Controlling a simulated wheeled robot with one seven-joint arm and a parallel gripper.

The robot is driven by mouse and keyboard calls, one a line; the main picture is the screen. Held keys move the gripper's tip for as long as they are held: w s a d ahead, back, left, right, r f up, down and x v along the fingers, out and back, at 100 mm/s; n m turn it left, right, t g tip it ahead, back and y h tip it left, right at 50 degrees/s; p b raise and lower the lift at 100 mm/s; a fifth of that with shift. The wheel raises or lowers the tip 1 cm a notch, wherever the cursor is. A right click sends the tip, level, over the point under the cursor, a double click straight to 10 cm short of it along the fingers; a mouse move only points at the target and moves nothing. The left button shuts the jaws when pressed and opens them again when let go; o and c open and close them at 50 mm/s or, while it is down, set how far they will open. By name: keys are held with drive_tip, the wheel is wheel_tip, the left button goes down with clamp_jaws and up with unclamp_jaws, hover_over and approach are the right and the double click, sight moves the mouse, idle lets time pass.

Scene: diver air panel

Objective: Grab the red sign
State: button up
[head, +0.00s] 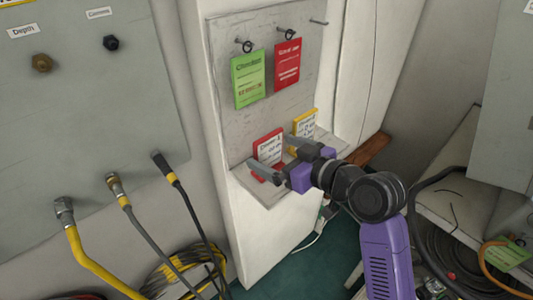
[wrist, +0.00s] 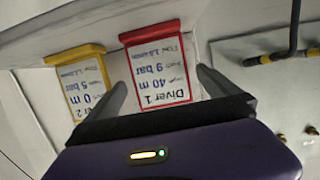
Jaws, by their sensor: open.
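A red-framed white sign (head: 268,143) marked Diver 1 stands on the small ledge of the grey board. It appears upside down in the wrist view (wrist: 158,62), with a red top edge. My gripper (head: 270,152) is open in front of it, one finger on each side. In the wrist view the fingers of my gripper (wrist: 162,82) flank the sign's lower part; I cannot tell whether they touch it. A solid red card (head: 287,65) hangs from a hook higher on the same board, away from my gripper.
A yellow-framed sign (head: 305,124) stands close beside the red-framed one, near one finger. A green card (head: 248,80) hangs above. Hoses (head: 95,262) and a grey panel (head: 85,110) are at left. Coiled hoses (head: 440,235) lie at right.

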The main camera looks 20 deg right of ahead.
drive_tip(key=p+x, duration=0.1)
drive_tip(key=x, duration=0.4)
drive_tip(key=shift+w+a+f+p, duration=0.15)
drive_tip(key=shift+w+f+p, duration=0.05)
drive_tip(key=shift+w+p, duration=0.15)
drive_tip(key=shift+c, duration=0.4)
drive_tip(key=c, duration=1.4)
drive_tip(key=shift+o, duration=0.2)
drive_tip(key=shift+s+r, duration=0.1)
drive_tip(key=shift+r, duration=0.05)
